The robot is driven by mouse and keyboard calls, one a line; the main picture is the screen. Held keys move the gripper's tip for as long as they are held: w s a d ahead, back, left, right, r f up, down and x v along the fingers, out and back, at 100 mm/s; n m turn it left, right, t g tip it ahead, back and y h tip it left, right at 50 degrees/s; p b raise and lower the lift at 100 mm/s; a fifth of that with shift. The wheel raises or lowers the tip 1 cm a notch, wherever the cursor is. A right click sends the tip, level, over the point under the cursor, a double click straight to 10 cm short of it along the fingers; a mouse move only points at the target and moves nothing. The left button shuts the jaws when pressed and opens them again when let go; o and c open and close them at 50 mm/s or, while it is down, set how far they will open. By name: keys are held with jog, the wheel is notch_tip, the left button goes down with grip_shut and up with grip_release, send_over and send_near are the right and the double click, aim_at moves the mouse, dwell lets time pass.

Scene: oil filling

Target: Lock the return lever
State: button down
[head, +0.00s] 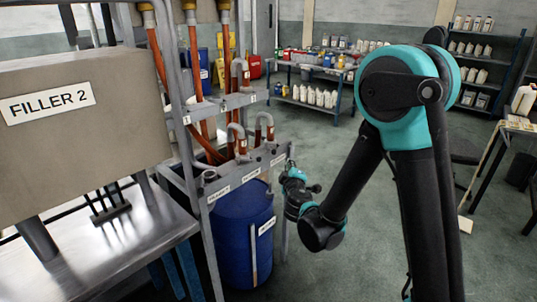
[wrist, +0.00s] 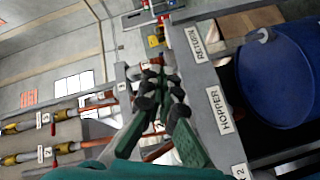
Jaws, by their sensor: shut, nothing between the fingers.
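The RETURN label (wrist: 192,45) is on the grey lower rail of the rack in the wrist view, close to the right of my gripper (wrist: 157,68). The fingers are shut and empty, with their tips over the rail area. In the head view my gripper (head: 291,166) is small and partly hidden by my wrist, at the right end of the rack's lower rail (head: 238,172). I cannot clearly pick out the return lever. The tips and the crowded fittings overlap there, so contact cannot be told.
A blue drum (head: 243,235) stands under the rail; it also shows in the wrist view (wrist: 275,75). Orange hoses and curved grey pipe ends (head: 264,122) crowd the rack. The FILLER 2 machine (head: 75,115) is at left. Floor right of the rack is open.

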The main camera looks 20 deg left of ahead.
jog(key=s+a+n+y, duration=0.2)
jog(key=s+a+n, duration=0.2)
jog(key=a, duration=0.2)
jog(key=x, duration=1)
jog(key=shift+w+d+f, duration=0.15)
jog(key=shift+d+f, duration=0.05)
jog(key=shift+d, duration=0.05)
jog(key=shift+w+d, duration=0.1)
